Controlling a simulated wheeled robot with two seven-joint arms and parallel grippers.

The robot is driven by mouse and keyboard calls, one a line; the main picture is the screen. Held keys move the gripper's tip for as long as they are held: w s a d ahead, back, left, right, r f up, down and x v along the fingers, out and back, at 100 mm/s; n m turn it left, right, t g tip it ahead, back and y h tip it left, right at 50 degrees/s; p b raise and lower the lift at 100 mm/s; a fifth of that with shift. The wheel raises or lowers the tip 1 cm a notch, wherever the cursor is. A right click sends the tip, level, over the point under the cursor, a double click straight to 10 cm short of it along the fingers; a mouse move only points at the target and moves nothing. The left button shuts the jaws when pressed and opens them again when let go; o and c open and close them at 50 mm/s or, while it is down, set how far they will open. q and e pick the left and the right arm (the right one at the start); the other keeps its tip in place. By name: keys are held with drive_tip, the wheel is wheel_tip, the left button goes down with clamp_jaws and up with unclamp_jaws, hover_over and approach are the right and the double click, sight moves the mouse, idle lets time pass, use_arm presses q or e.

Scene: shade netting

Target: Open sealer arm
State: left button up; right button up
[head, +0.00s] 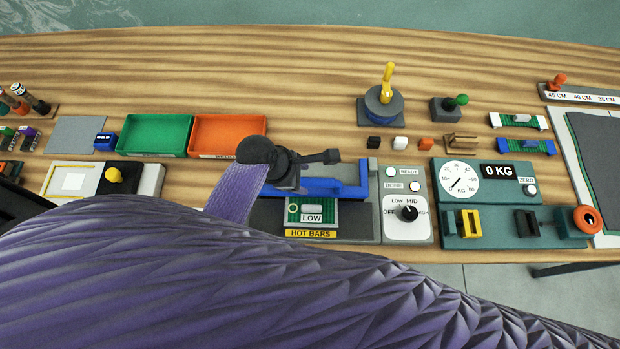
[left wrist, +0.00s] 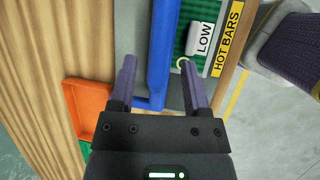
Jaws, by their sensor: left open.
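The sealer (head: 368,225) sits at the front middle of the table, with a "HOT BARS" label and a green part marked "LOW". Its blue arm (head: 345,190) lies low across the top; the left wrist view shows it as a long blue bar (left wrist: 163,45). My left gripper (head: 302,162) is over the left end of the sealer in the head view and hides part of it. In the left wrist view my left gripper (left wrist: 161,75) is open, with the blue bar between its fingers. Contact cannot be told. My right gripper is not visible.
Green tray (head: 155,133) and orange tray (head: 228,135) stand left of the sealer. The control panel (head: 407,215) with a knob and the weighing unit (head: 510,213) stand to its right. A yellow-handled device (head: 384,100) is behind. My purple arm covers the front.

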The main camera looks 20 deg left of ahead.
sight(308, 182)
use_arm(q)
drive_tip(key=shift+b+x, duration=0.45)
drive_tip(key=shift+x, duration=1.1)
clamp_jaws()
